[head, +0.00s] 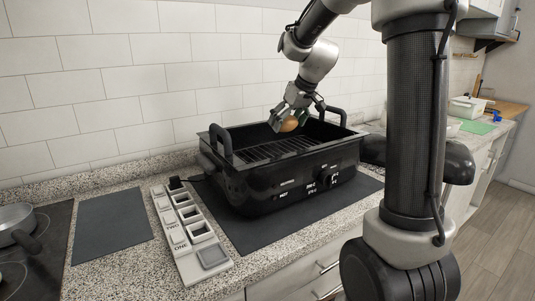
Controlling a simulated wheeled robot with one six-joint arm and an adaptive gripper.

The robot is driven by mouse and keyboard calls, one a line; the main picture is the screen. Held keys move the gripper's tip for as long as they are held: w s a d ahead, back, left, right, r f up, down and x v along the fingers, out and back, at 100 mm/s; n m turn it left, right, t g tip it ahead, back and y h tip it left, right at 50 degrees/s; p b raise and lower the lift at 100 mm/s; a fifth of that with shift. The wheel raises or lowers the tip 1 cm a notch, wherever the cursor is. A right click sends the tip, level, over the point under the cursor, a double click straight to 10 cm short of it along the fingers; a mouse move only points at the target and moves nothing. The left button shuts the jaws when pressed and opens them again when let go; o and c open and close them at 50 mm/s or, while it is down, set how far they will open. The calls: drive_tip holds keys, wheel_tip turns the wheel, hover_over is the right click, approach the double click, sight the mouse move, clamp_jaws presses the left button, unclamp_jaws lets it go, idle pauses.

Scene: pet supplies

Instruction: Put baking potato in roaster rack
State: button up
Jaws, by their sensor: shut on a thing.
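A black roaster (287,184) stands on a dark mat on the counter, with a handle at each end. Its roaster rack (272,151) of dark parallel bars shows inside the open top. My gripper (289,122) points down over the back right part of the roaster. It is shut on the baking potato (289,124), a small brown oval partly hidden between the fingers. The potato appears at about the height of the roaster's back rim; whether it touches the rack, I cannot tell.
A dark mat (111,223) lies farther left, beside a cooktop with a pan (17,226). A tiled wall rises behind. A green board (478,127) and a pale container (466,107) sit at the far right.

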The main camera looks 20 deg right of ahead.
drive_tip(key=f, duration=0.6)
drive_tip(key=shift+w+a+f, duration=0.1)
drive_tip(key=shift+w+a, duration=0.05)
drive_tip(key=shift+w, duration=0.1)
drive_tip(key=shift+f, duration=1.85)
drive_tip(key=o, duration=0.9)
drive_tip(key=shift+f, duration=0.1)
drive_tip(key=v, duration=1.1)
drive_tip(key=s+a+m, duration=0.1)
drive_tip(key=s, duration=0.8)
drive_tip(key=s+m+g+h, duration=0.1)
drive_tip(key=s, duration=0.8)
drive_tip(key=s+a+m, duration=0.1)
drive_tip(key=s, duration=0.9)
drive_tip(key=shift+a+g+h, duration=0.3)
drive_tip(key=shift+a+h, duration=0.05)
drive_tip(key=shift+h, duration=0.05)
